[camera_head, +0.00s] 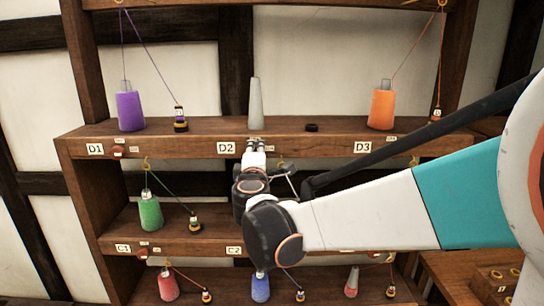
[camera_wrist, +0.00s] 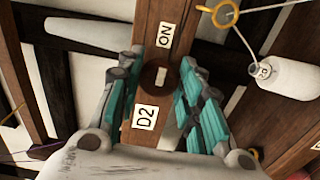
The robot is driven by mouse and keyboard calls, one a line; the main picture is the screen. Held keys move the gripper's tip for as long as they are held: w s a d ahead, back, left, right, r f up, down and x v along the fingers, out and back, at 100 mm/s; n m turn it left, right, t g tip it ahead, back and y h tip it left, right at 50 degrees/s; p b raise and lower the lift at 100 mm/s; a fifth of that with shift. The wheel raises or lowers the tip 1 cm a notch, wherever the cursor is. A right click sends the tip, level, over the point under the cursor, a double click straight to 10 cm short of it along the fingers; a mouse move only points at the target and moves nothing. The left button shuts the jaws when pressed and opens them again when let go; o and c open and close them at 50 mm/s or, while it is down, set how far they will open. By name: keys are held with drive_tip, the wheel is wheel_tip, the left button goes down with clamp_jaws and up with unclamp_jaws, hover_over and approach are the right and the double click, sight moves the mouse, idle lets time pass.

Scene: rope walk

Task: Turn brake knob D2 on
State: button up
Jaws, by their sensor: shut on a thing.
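Brake knob D2 (camera_wrist: 149,80) is a dark brown round knob with a pale bar across it, on the wooden shelf edge. In the wrist view the D2 label (camera_wrist: 145,117) is on one side of it and an ON label (camera_wrist: 165,36) on the other. My gripper (camera_head: 256,147) is at the shelf edge, right of the D2 label in the head view, and hides the knob there. In the wrist view its teal-padded fingers are on either side of the knob, shut on it. I cannot tell which way the pale bar is set.
A bare grey cone (camera_head: 255,105) stands on the upper shelf (camera_head: 200,130) above the gripper, with a dark ring (camera_head: 312,127) to its right. A purple spool (camera_head: 130,110) and an orange spool (camera_head: 382,108) stand farther out. A white bottle-like spool (camera_wrist: 292,78) shows in the wrist view.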

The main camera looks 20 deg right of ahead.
drive_tip(key=shift+s, duration=0.15)
drive_tip(key=o, duration=1)
drive_tip(key=shift+s, duration=0.1)
drive_tip(key=v, duration=1.1)
drive_tip(key=shift+s, duration=0.3)
drive_tip(key=shift+a, duration=0.1)
drive_tip(key=s+d+f+m+g+b, duration=0.2)
drive_tip(key=s+d+f+m+b, duration=0.15)
drive_tip(key=f, duration=0.35)
drive_tip(key=s+d+f+m+g+b, duration=0.2)
drive_tip(key=s+f+b, duration=0.25)
drive_tip(key=f, duration=0.35)
drive_tip(key=s+d+f+m+g+b, duration=0.3)
drive_tip(key=f+b, duration=0.1)
drive_tip(key=f, duration=0.3)
drive_tip(key=s+a+f+m+g+y+b, duration=0.1)
drive_tip(key=s+a+f+m+y+b, duration=0.1)
drive_tip(key=s+f+b, duration=0.3)
drive_tip(key=s+a+f+m+g+y+b, duration=0.2)
drive_tip(key=s+f, duration=0.4)
drive_tip(key=f, duration=0.5)
drive_tip(key=a+m+y+b, duration=0.1)
drive_tip(key=b, duration=0.1)
drive_tip(key=shift+f+m+y+b, duration=0.2)
drive_tip(key=shift+m+y+b, duration=0.1)
drive_tip(key=shift+m+b, duration=0.05)
